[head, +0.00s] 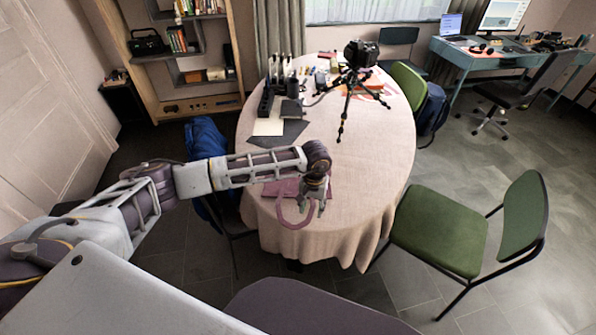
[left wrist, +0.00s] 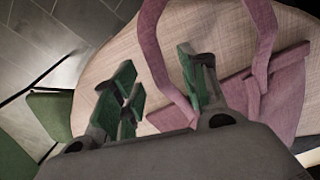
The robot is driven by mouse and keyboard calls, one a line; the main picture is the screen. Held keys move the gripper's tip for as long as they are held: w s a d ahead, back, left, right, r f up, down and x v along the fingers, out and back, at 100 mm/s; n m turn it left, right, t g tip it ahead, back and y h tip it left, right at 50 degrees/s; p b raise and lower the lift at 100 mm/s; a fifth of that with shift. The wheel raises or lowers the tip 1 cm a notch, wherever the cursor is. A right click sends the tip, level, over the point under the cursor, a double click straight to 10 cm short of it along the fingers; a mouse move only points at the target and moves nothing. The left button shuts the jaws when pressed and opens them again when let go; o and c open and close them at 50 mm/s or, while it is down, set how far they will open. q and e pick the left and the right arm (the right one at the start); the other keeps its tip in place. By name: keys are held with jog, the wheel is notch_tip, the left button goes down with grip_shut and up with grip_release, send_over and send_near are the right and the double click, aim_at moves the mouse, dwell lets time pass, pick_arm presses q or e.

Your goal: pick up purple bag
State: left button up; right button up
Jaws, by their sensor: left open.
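The purple bag (head: 283,188) lies flat near the front edge of the oval table (head: 367,180), with its strap loop (head: 284,216) towards the table's front. My left gripper (head: 313,205) is over the bag's strap side, partly covering the bag. In the left wrist view the bag's body (left wrist: 285,95) is at the right and its strap (left wrist: 158,45) curves up past the fingers. My left gripper (left wrist: 160,88) is open there, its green-padded fingers apart. My right gripper is not in view.
A camera on a black tripod (head: 350,85) stands at the table's back. Dark sheets (head: 278,134) and a black organiser (head: 268,100) lie behind my arm. A green chair (head: 440,230) stands at the right. The table's right front is clear.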

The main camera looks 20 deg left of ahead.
pick_arm(q)
notch_tip(320, 180, down, 2)
jog(key=shift+f, duration=0.35)
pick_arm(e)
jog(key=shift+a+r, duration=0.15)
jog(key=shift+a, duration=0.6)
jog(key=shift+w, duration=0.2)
pick_arm(q)
jog(key=shift+c, duration=0.8)
jog(key=c, duration=0.5)
jog(key=shift+c, duration=1.1)
grip_shut()
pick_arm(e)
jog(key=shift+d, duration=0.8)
